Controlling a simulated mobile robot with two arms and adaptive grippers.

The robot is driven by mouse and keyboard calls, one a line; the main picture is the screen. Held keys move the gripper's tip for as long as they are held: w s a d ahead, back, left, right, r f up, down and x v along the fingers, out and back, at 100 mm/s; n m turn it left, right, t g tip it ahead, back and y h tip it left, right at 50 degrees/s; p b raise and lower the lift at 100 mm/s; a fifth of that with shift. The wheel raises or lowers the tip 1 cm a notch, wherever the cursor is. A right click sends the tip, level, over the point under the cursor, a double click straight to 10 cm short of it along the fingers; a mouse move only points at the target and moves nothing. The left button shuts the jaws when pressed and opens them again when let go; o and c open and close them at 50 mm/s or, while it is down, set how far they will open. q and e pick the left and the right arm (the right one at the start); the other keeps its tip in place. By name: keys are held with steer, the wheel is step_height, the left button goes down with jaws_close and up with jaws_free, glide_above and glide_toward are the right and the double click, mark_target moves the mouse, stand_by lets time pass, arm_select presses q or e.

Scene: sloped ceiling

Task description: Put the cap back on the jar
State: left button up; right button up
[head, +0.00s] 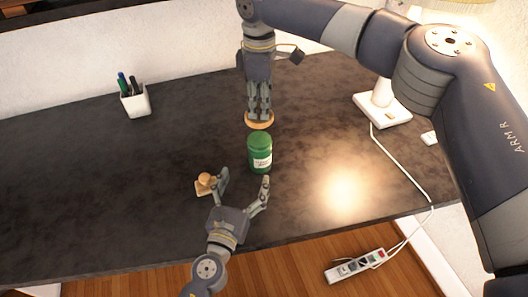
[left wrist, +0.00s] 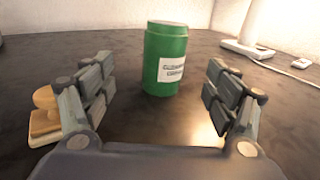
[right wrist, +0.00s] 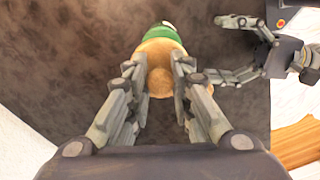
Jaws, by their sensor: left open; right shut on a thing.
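The green jar (head: 260,150) with a white label stands upright on the dark desk. My right gripper (head: 259,113) is shut on the wooden cap (head: 259,123), a round disc with a small knob. In the right wrist view, the cap (right wrist: 160,52) partly covers the green jar (right wrist: 164,31) behind it. The cap is apart from the jar in the head view. My left gripper (head: 246,178) is open and empty on the near side of the jar. In the left wrist view, the jar (left wrist: 165,75) stands upright beyond and between the open fingers.
A small wooden object with a round knob (head: 206,180) sits left of my left gripper, close to its finger. A pen cup (head: 134,101) stands at the back left. A lamp base (head: 382,109) and its cable are on the right. The left of the desk (head: 80,190) is clear.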

arm_select(q)
steer(key=shift+d+f+m, duration=0.15)
steer(key=shift+d+m, duration=0.15)
steer(key=shift+s, duration=0.15)
arm_select(e)
steer(key=shift+s+r, duration=0.1)
steer(key=shift+s, duration=0.1)
steer(key=shift+a, duration=0.1)
arm_select(q)
steer(key=x, duration=1.2)
steer(key=shift+c, duration=0.2)
steer(key=c, duration=1.6)
steer(key=shift+o, duration=0.2)
arm_select(e)
glide_above(261, 139)
steer(key=shift+w+f, duration=0.1)
steer(key=shift+f, duration=2.4)
steer(key=shift+f, duration=0.1)
